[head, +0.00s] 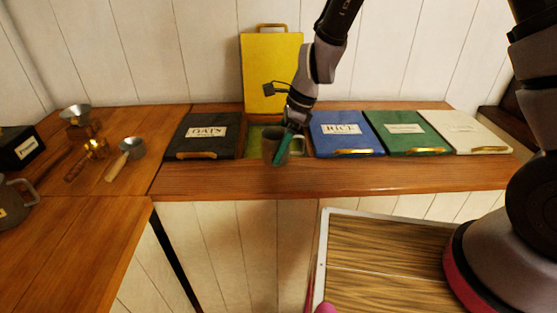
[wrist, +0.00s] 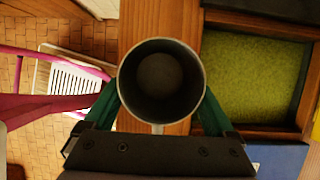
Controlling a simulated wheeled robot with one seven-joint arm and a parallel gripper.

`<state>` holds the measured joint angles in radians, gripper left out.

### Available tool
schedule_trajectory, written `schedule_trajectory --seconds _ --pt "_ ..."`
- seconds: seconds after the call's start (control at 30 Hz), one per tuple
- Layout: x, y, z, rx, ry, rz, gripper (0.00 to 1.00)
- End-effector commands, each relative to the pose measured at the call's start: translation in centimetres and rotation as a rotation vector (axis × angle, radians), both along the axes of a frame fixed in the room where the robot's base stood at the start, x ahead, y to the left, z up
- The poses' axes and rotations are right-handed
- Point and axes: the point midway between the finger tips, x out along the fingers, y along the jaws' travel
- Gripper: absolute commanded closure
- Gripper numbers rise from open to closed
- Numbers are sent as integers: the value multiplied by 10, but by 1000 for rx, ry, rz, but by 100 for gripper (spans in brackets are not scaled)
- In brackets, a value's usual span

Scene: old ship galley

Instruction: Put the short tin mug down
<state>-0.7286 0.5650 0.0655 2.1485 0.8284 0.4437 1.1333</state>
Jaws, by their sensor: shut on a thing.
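The short tin mug (head: 268,146) is a dark grey cylinder, held upright in front of the open bin. In the wrist view I look straight down into the mug (wrist: 160,82); its inside looks empty and its handle points toward my palm. My gripper (head: 283,148) has green fingers closed on both sides of the mug. The mug hangs over the wooden counter's front strip (head: 335,178). I cannot tell whether its base touches the wood.
The open bin (wrist: 255,80) holds green grains; its yellow lid (head: 271,72) stands raised behind. Shut lids flank it: black oats (head: 203,133), blue rice (head: 346,145), green (head: 408,144) and white (head: 465,143). Scoops and a funnel (head: 75,114) occupy the left counter.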

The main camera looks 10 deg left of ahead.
Motion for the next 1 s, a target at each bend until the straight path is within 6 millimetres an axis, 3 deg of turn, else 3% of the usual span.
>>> schedule_trajectory --seconds 0.33,0.73,0.77,0.8,1.0 --pt "1 -1 -43 0 2 -1 70" --pt "1 0 -48 1 -1 1 70" --pt "1 0 -49 0 -1 1 6" --pt "1 0 -48 1 -2 0 0" --pt "1 0 -48 1 -2 0 0"
